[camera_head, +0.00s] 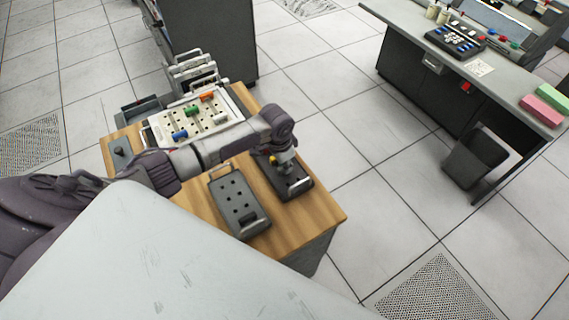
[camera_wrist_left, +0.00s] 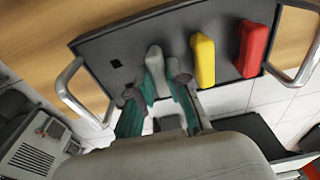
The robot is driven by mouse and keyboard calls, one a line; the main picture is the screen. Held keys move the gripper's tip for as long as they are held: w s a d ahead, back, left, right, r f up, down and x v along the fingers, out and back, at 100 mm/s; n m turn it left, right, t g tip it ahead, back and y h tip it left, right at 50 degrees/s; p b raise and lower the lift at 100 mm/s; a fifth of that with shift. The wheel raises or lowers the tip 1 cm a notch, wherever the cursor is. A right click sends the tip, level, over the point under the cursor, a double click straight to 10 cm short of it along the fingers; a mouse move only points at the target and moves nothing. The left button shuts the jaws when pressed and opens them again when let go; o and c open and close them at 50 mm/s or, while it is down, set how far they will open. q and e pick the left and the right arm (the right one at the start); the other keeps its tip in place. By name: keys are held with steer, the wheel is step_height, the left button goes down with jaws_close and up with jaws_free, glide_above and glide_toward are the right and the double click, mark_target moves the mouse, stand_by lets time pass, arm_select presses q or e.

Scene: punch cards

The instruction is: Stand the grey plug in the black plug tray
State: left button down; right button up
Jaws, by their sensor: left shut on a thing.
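The black plug tray (camera_wrist_left: 95,50) lies on the wooden table, with a metal handle at each end. In the head view the black tray (camera_head: 264,165) is partly hidden by my left gripper (camera_head: 285,158). In the wrist view my left gripper (camera_wrist_left: 160,92) is shut on the grey plug (camera_wrist_left: 154,62), which is upright over the tray; I cannot tell if its foot is in a hole. A yellow plug (camera_wrist_left: 204,60) and a red plug (camera_wrist_left: 250,50) stand in the tray. One square hole at left is empty.
A dark grey holed tray (camera_head: 238,208) lies beside the black tray. A white board (camera_head: 215,128) with blue, green and orange plugs is at the table's back. A desk (camera_head: 515,95) and a bin (camera_head: 474,157) stand to the right. Floor between is clear.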

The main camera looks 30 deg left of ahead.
mark_target(280, 168)
arm_select(q)
steer(key=shift+f, duration=0.1)
steer(key=c, duration=1)
jaws_free()
steer(key=shift+c, duration=0.2)
steer(key=shift+r, duration=0.25)
step_height(280, 168, up, 11)
steer(key=s, duration=0.1)
steer(key=shift+a+r, duration=0.2)
steer(key=shift+a, duration=0.15)
steer(key=shift+s, duration=0.1)
